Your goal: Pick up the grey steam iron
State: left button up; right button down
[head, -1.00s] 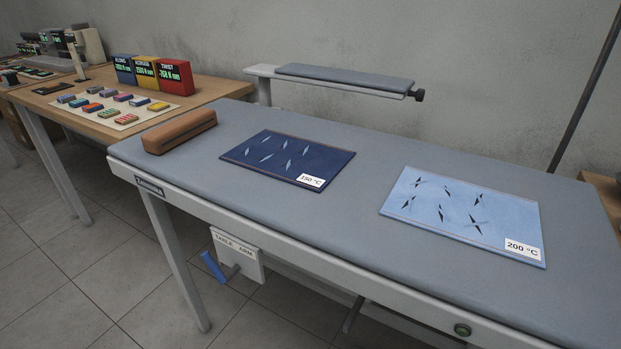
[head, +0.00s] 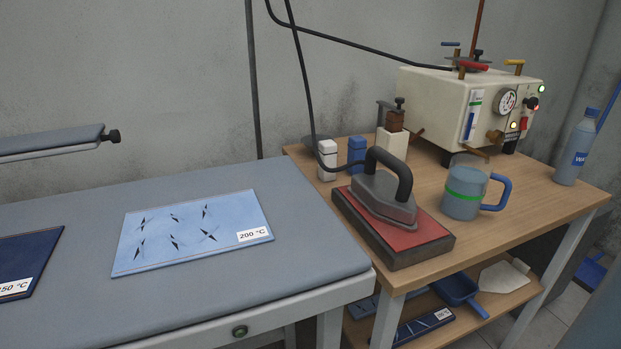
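The grey steam iron (head: 381,196) rests on a red-topped dark pad (head: 424,254) at the front left of a wooden table. Its black handle (head: 393,168) arches over the top. A black hose runs from the iron's back left, up and out of the top of the view. Neither of my grippers shows in the head view.
The ironing table (head: 180,302) with a light blue cloth (head: 140,262) stands left. A grey-blue jug (head: 463,192) with a blue handle stands right of the iron. A cream steam generator (head: 435,100), small bottles (head: 327,160) and a water bottle (head: 576,150) stand on the wooden table (head: 545,203).

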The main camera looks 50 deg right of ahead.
aim_at(389, 200)
jog(key=z, duration=0.5)
jog(key=l+z, duration=0.1)
jog(key=z, duration=0.4)
jog(key=i+z, duration=0.1)
jog(key=z, duration=0.4)
jog(key=l+z, duration=0.1)
jog(key=z, duration=0.4)
jog(key=i+j, duration=0.05)
